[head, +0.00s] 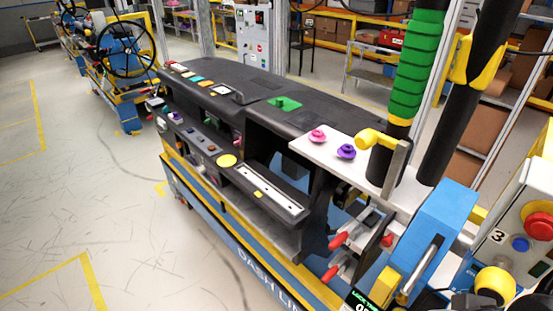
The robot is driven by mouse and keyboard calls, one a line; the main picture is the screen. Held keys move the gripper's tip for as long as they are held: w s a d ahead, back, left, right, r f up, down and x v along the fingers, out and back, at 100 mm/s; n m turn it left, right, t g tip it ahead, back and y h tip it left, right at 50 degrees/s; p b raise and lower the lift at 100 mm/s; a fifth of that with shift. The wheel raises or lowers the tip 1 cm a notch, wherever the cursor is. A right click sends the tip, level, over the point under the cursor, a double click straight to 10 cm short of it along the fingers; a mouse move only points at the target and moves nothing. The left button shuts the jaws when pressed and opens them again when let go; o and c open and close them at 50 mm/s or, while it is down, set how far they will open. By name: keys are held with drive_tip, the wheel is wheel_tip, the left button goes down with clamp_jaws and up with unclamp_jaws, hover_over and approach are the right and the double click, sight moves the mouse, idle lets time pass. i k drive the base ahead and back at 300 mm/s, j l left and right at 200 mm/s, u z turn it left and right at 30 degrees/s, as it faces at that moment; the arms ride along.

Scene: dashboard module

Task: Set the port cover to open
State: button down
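The black dashboard module (335,112) lies along a blue and yellow line stand in the head view. I cannot single out the port cover for certain among its small parts, or tell whether it is open. A round yellow disc (227,160) sits on its front face, and a green piece (284,103) lies on its top. Dark grey parts at the bottom right edge look like my gripper (480,301), beside a yellow knob. They are cut off by the frame, and the fingers cannot be made out. They are well apart from the dashboard's front face.
A white plate with a pink knob (318,135) and a purple knob (346,151) stands at the dashboard's right end. Red-handled clamps (338,240), a blue block (440,235) and a button box (525,225) crowd the right. The floor (80,190) at left is clear.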

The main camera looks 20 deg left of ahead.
sight(176, 116)
drive_tip(key=u, duration=1.5)
